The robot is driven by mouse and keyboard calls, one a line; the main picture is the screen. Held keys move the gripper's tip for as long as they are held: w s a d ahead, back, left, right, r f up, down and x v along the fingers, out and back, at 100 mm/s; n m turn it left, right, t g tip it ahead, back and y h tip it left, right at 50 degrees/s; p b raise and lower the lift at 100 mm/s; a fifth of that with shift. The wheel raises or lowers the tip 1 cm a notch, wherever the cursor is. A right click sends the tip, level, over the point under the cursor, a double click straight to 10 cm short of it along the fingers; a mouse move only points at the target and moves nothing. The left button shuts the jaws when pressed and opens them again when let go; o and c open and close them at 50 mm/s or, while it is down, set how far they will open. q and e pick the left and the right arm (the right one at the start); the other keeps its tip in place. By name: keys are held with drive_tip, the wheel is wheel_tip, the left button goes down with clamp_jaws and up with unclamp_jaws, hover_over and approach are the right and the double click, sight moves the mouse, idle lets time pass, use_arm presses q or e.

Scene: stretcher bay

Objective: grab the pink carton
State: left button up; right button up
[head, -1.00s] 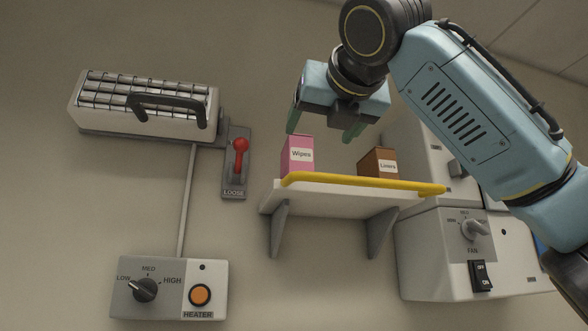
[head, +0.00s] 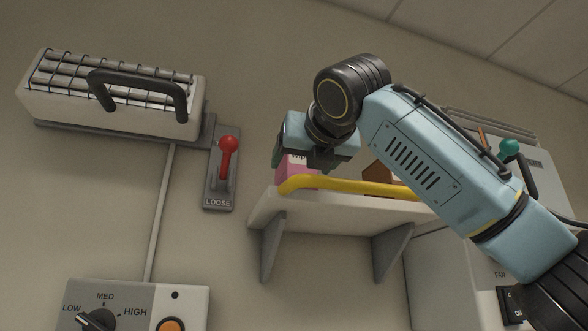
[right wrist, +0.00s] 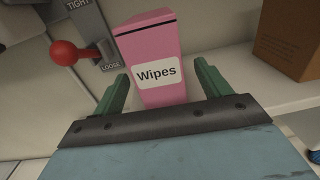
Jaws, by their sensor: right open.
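The pink carton (head: 289,174), labelled "Wipes", stands at the left end of the white shelf (head: 318,208) behind the yellow rail (head: 355,187). In the head view my right gripper (head: 300,164) covers its upper part. In the right wrist view the pink carton (right wrist: 155,62) sits between the two green fingers of my right gripper (right wrist: 163,90). The fingers are open, with a gap to the carton on each side; the gap is wider on the right. My left gripper is in neither view.
A brown carton (head: 377,179) stands to the right on the shelf, partly behind my right arm. The red lever (head: 228,150) is on the wall left of the shelf. A heater (head: 110,95) with a dark handle and a heater control box (head: 140,300) are further left.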

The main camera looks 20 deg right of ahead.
drive_tip(key=w+p, duration=0.2)
drive_tip(key=w, duration=0.3)
drive_tip(key=shift+w+f, duration=0.15)
drive_tip(key=shift+w, duration=0.05)
drive_tip(key=shift+s, duration=0.15)
drive_tip(key=shift+c, duration=1.1)
drive_tip(key=c, duration=1)
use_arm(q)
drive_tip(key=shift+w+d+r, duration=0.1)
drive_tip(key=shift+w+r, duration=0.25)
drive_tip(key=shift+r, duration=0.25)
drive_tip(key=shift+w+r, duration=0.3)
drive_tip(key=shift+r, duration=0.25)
use_arm(e)
drive_tip(key=shift+c, duration=0.2)
